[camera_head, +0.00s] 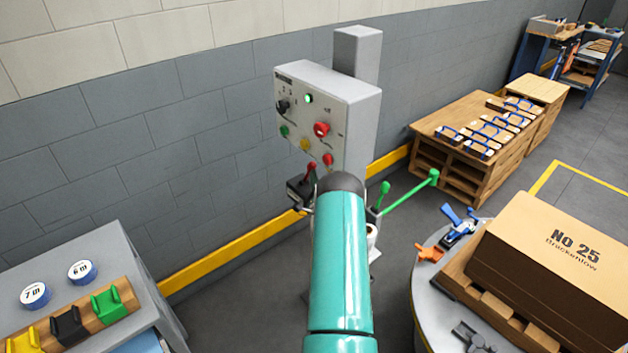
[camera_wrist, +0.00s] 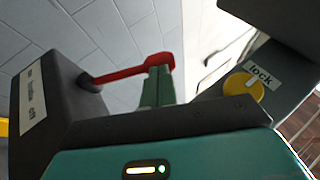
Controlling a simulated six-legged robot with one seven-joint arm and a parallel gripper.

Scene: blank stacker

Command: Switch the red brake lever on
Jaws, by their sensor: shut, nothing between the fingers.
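The red brake lever (camera_head: 310,172) stands up from a dark box (camera_head: 299,188) on the left side of the grey control post. In the head view my teal arm hides most of my gripper.
The control panel (camera_head: 345,105) has several knobs and lights. A yellow knob (camera_wrist: 243,87) marked "lock" is close on the right. A green lever (camera_head: 410,193) sticks out right of the post. A round table (camera_head: 428,285) with a box (camera_head: 545,260) stands right, a grey cabinet (camera_head: 150,300) left.

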